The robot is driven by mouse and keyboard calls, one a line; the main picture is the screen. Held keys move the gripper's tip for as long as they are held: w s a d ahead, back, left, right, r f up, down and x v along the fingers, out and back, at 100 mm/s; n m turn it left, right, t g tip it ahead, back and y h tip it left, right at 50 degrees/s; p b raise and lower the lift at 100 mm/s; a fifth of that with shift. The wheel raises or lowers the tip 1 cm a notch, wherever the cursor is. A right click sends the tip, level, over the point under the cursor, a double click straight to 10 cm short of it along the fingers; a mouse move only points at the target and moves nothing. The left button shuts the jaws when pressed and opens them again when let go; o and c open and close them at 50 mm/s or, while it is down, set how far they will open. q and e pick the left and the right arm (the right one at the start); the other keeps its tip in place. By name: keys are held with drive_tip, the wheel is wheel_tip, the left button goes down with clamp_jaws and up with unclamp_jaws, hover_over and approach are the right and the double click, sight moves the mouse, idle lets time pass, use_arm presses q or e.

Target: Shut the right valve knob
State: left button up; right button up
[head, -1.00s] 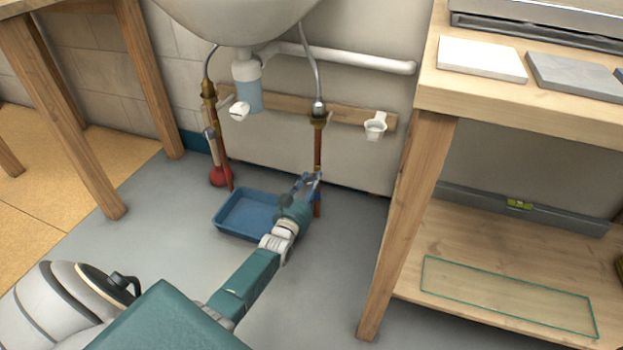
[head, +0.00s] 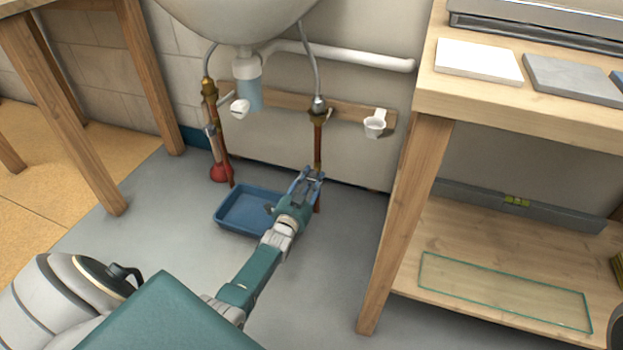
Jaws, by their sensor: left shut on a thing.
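My left gripper (head: 308,181) reaches in from the lower left to the right copper pipe (head: 318,150) under the sink. Its fingers are at the lower part of this pipe, shut on the right valve knob. The knob itself is mostly hidden by the fingers, so I cannot tell how far it is turned. A brass fitting (head: 318,114) sits higher on the same pipe, below a grey hose. My right gripper is not in view.
A blue tray (head: 222,219) lies on the floor left of my gripper. A wooden workbench (head: 400,220) stands at right; the floor between is clear.

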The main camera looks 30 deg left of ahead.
use_arm(q)
drive_tip(key=shift+f, duration=0.2)
drive_tip(key=o, duration=1.2)
drive_tip(key=shift+r, duration=0.1)
drive_tip(key=v, duration=1.2)
drive_tip(key=shift+s+a, duration=0.1)
